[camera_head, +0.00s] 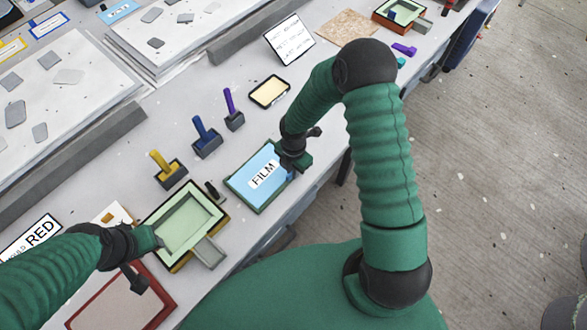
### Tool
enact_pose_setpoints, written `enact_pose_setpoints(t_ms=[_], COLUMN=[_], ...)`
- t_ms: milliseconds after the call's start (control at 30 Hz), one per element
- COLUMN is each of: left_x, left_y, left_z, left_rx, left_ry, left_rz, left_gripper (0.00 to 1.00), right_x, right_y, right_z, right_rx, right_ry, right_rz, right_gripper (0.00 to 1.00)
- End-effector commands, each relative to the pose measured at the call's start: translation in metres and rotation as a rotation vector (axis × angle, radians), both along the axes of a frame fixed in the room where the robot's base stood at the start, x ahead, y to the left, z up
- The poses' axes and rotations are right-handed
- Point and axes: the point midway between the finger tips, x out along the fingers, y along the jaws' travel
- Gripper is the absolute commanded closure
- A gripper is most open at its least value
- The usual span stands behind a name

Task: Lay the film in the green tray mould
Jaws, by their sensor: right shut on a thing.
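The green tray mould (217,209) lies on the near part of the bench, a pale green recessed tray with a raised rim. The film (250,187) is a light blue sheet with a white FILM label, lying flat in a dark green frame up and right of the mould. My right gripper (291,171) is down at the film's right-hand edge and shut on it; the jaws partly hide that edge. My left gripper (154,241) is at the mould's left edge. Its fingertips are too small and hidden to show whether they are open.
Yellow (161,163), blue (202,129) and purple (229,101) handled tools stand in dark holders behind the film and mould. A black-rimmed pale yellow tray (269,92) lies beyond. A red-framed panel (118,308) is at the near left. Bare bench lies around the film frame.

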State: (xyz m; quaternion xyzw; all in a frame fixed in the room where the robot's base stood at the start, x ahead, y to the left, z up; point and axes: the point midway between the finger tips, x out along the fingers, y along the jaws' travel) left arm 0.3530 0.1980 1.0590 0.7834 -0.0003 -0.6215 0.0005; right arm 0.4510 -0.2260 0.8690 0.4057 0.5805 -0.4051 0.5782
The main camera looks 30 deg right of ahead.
Motion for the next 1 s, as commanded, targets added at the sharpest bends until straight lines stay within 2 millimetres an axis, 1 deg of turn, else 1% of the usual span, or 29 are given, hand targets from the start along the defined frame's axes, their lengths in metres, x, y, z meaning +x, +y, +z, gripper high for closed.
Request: enact_pose_setpoints(t_ms=[133,167,200,333,367,667,767,833,967,1000], left_x=[0.000,0.000,0.000,0.000,0.000,0.000,0.000,0.000,0.000,0.000], left_y=[0.000,0.000,0.000,0.000,0.000,0.000,0.000,0.000,0.000,0.000], left_z=[0.000,0.000,0.000,0.000,0.000,0.000,0.001,0.001,0.003,0.004], left_rx=[0.000,0.000,0.000,0.000,0.000,0.000,0.000,0.000,0.000,0.000], left_ry=[0.000,0.000,0.000,0.000,0.000,0.000,0.000,0.000,0.000,0.000], left_rz=[0.000,0.000,0.000,0.000,0.000,0.000,0.000,0.000,0.000,0.000], left_gripper=[0.64,0.64,0.64,0.64,0.64,0.64,0.64,0.64,0.64,0.64], right_x=[0.000,0.000,0.000,0.000,0.000,0.000,0.001,0.001,0.001,0.002], right_y=[0.000,0.000,0.000,0.000,0.000,0.000,0.000,-0.001,-0.001,-0.001], right_z=[0.000,0.000,0.000,0.000,0.000,0.002,0.012,0.026,0.063,0.076], right_rx=[0.000,0.000,0.000,0.000,0.000,0.000,0.001,-0.001,-0.002,-0.001], right_ry=[0.000,0.000,0.000,0.000,0.000,0.000,-0.002,-0.003,-0.005,-0.006], right_rz=[0.000,0.000,0.000,0.000,0.000,0.000,-0.001,-0.002,-0.003,-0.002], right_gripper=[1.00,0.89,0.84,0.67,0.65,0.65,0.65,0.65,0.65,0.65])
